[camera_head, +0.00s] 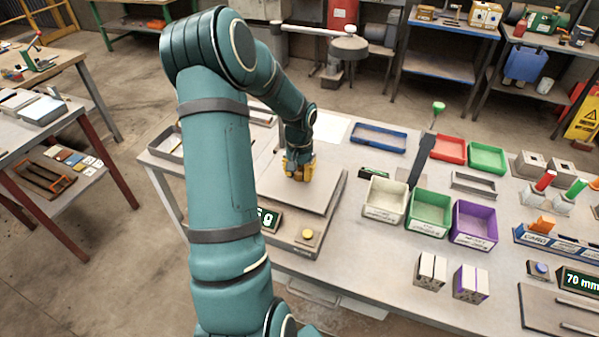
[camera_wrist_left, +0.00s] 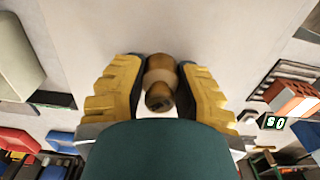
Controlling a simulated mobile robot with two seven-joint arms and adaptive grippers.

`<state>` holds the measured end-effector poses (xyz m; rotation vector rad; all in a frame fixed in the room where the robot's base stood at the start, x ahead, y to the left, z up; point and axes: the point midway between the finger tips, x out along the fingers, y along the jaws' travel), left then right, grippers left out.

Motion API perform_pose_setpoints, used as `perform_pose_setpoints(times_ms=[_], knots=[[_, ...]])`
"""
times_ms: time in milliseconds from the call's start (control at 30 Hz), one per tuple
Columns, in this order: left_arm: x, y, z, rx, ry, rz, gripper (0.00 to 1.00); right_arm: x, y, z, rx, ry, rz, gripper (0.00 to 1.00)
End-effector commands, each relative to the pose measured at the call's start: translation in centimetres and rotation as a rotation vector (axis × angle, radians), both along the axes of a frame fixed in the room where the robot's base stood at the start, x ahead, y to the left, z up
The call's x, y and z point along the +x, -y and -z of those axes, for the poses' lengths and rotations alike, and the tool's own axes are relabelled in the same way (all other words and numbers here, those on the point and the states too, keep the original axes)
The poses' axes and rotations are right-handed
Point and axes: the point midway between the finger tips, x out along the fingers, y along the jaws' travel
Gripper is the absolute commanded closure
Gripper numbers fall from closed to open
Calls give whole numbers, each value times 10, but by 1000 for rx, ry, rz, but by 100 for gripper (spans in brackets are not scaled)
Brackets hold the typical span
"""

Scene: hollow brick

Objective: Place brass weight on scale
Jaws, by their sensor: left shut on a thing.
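My left gripper (camera_head: 299,176) is low over the grey plate of the scale (camera_head: 325,190). In the left wrist view, its yellow fingers (camera_wrist_left: 160,66) are shut on the brass weight (camera_wrist_left: 160,84), a small rounded brown piece with a knob. A yellow button (camera_head: 307,234) is on the scale's front. My right gripper is out of view.
A cream bin (camera_head: 385,202), a green bin (camera_head: 429,213) and a purple bin (camera_head: 473,226) stand right of the scale. A blue tray (camera_head: 378,138) lies behind. Two pale blocks (camera_head: 430,271) stand near the front edge. Bare table lies between the scale and these blocks.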

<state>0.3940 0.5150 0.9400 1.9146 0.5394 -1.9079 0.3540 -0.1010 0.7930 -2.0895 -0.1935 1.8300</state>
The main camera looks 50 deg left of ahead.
Motion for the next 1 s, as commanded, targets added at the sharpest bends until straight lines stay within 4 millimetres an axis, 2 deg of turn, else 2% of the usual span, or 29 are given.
perform_pose_setpoints(times_ms=[133,167,200,500,633,767,1000], knots=[[0,0,3,1,1,0,100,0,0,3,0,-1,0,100],[0,0,2,0,0,0,57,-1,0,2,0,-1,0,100],[0,0,2,-1,1,0,43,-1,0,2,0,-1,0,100],[0,0,2,0,0,0,42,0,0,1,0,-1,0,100],[0,0,-5,1,2,0,42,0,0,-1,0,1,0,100],[1,0,-25,3,3,0,42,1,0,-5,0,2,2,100],[1,0,-76,2,3,1,42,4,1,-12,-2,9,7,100]])
